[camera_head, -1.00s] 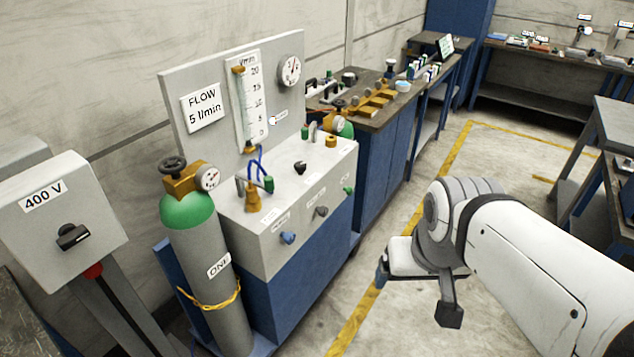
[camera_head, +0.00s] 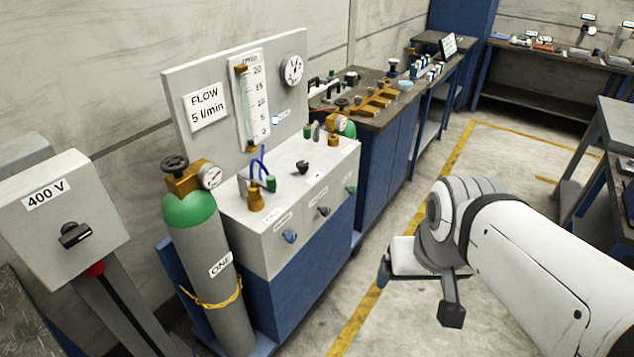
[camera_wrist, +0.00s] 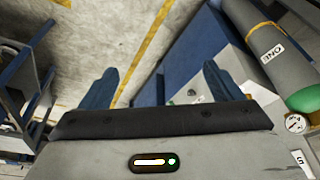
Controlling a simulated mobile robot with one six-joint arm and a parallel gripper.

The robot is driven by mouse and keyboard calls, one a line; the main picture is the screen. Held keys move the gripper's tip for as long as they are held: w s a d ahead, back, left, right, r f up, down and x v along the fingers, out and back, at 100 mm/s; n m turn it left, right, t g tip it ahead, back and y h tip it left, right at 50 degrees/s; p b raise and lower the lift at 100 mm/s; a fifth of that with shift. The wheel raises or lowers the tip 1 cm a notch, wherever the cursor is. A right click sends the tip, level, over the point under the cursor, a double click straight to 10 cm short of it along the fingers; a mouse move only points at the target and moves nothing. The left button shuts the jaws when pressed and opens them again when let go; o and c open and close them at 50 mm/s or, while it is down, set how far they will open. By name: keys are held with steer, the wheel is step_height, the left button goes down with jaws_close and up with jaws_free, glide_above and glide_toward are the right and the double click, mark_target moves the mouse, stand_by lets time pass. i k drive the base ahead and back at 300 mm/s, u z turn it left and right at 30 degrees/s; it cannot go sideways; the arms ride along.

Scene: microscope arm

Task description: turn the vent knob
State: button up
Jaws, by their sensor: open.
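The gas panel (camera_head: 278,248) is a light grey box on a blue cabinet. Its sloped front carries a blue knob (camera_head: 289,236), a dark grey knob (camera_head: 323,210) and a green knob (camera_head: 350,190); a black knob (camera_head: 303,167) sits on top. Labels beside them are too small to read, so I cannot tell which is the vent knob. My gripper (camera_head: 417,292) is open and empty, over the floor to the right of the panel and apart from it. In the wrist view, its blue fingers (camera_wrist: 160,88) are spread, with the panel's corner beyond the right finger.
A grey cylinder (camera_head: 215,265) with a green top stands left of the panel. A flow board (camera_head: 203,132) with tube and gauge rises behind it. A 400 V switch box (camera_head: 75,205) is at far left. Benches line the back and right. Floor before the panel is clear.

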mark_target(351, 190)
steer(key=z, duration=0.15)
steer(key=i, duration=1.15)
steer(key=u, duration=0.25)
